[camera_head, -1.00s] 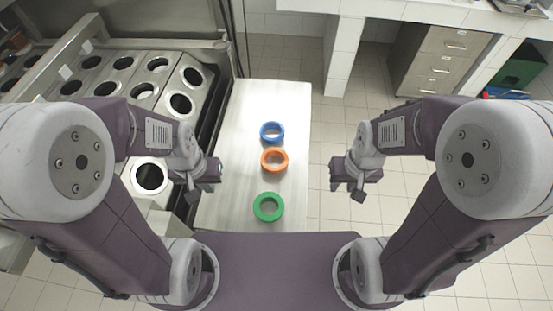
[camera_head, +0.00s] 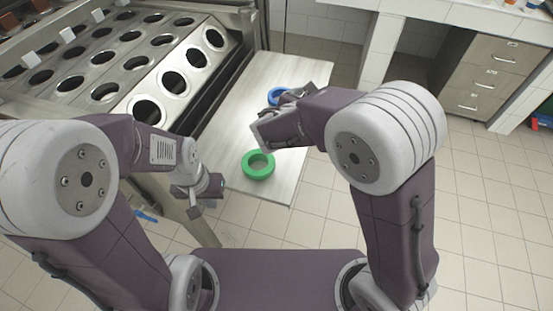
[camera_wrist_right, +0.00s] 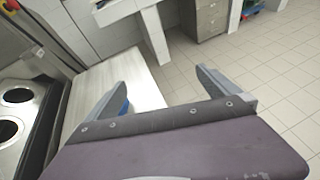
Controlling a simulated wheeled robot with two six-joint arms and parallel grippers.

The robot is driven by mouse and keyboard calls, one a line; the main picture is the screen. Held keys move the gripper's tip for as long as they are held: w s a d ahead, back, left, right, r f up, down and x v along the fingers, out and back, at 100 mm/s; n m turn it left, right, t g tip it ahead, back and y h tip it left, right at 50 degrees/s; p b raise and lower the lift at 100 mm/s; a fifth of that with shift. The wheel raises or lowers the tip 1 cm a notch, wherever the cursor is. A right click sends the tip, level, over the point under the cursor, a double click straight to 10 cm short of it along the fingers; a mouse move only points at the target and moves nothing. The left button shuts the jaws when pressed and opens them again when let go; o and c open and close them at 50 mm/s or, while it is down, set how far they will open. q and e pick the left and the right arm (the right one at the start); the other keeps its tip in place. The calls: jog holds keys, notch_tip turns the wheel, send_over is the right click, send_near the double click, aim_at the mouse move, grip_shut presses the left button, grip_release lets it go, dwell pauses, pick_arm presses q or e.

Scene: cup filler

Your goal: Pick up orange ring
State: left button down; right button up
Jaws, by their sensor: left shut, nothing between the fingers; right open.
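The orange ring does not show in either current view; my right arm and gripper cover the part of the table between the blue and green rings. The blue ring (camera_head: 276,95) is partly hidden behind my right gripper (camera_head: 262,128), which is over the table. In the right wrist view this gripper's two fingers (camera_wrist_right: 157,92) are wide apart, with a bit of the blue ring (camera_wrist_right: 124,108) beside the left finger. The green ring (camera_head: 258,166) lies flat on the table, just below the right gripper in the picture. My left gripper (camera_head: 208,196) is shut and empty, left of the green ring.
The pale table (camera_head: 232,115) carries the rings; its front right edge is bare. A metal rack with round holes (camera_head: 120,65) stands directly left of it. A grey drawer cabinet (camera_head: 490,75) stands at the back right. Tiled floor is open on the right.

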jog(key=s+a+f+n+y+b, duration=0.1)
jog(key=a+f, duration=0.2)
jog(key=a, duration=0.1)
jog(key=s+a+f+n+t+y+b, duration=0.1)
jog(key=a+f, duration=0.1)
jog(key=a, duration=0.3)
jog(key=a+f+n+y+b, duration=0.1)
jog(key=a+f+n, duration=0.1)
jog(key=a+f, duration=0.1)
jog(key=shift+s+a+f, duration=0.35)
jog(key=shift+s+a, duration=0.05)
jog(key=shift+a, duration=0.4)
jog(key=shift+d+r, duration=0.15)
jog(key=shift+d, duration=0.05)
jog(key=x, duration=0.3)
jog(key=shift+w+b, duration=0.25)
jog(key=shift+b, duration=0.05)
jog(key=shift+w, duration=0.25)
jog(key=b+x, duration=0.1)
jog(key=x, duration=0.4)
pick_arm(q)
notch_tip(320, 180, down, 8)
jog(key=shift+a, duration=0.25)
pick_arm(e)
jog(key=shift+s, duration=0.1)
jog(key=shift+c, duration=0.3)
